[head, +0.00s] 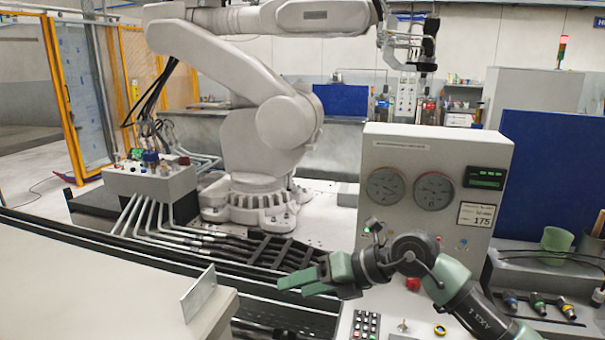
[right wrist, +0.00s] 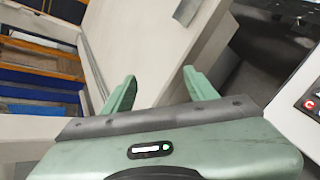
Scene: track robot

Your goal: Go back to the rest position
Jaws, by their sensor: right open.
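My right gripper (head: 290,284) reaches in from the lower right in the head view, its green fingers pointing left. It hovers in front of the grey control box (head: 385,215) with two dials. In the right wrist view its two green fingers (right wrist: 160,90) stand wide apart with nothing between them. Beyond them is the pale top and side of a large bench or cabinet (right wrist: 150,45). My left gripper does not show in either view.
A pale bench (head: 90,290) with an upright metal plate (head: 198,293) lies left of my right gripper. A keypad (head: 366,326) and a red button (head: 413,284) sit close below it. A large white robot arm (head: 270,130) stands behind. Connectors (head: 540,304) lie at right.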

